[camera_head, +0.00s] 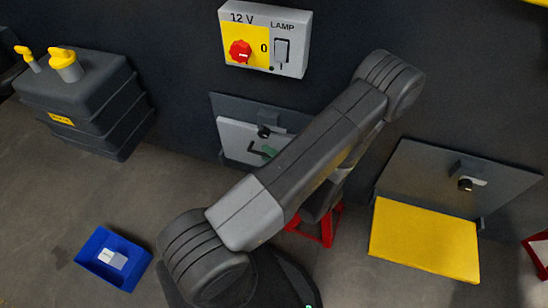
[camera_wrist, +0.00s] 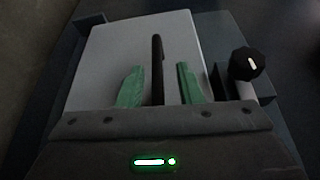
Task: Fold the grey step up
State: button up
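The grey step (camera_head: 235,138) is a light panel in front of a dark mounting plate (camera_head: 228,103), below the switch box. It appears close to that plate; its exact tilt is unclear. A black knob (camera_head: 263,131) is near its upper edge, and also shows at right in the wrist view (camera_wrist: 246,64). In the wrist view the pale step face (camera_wrist: 112,62) carries a slim black handle (camera_wrist: 157,68). My gripper (camera_wrist: 160,84) is open, its green fingers on either side of the handle with visible gaps. In the head view my arm hides most of the gripper (camera_head: 264,151).
A yellow step (camera_head: 425,240) sticks out below another mounting plate (camera_head: 425,170) at right. The switch box (camera_head: 265,40) is above. A dark tank (camera_head: 85,100) stands at left. A blue bin (camera_head: 98,270) and a red frame (camera_head: 327,228) are on the floor.

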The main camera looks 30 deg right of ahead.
jog(key=v, duration=1.3)
jog(key=shift+s+d, duration=0.15)
jog(key=shift+s, duration=0.2)
jog(key=shift+w, duration=0.1)
jog(key=x, duration=1.3)
jog(key=shift+w+a, duration=0.2)
jog(key=shift+w, duration=0.05)
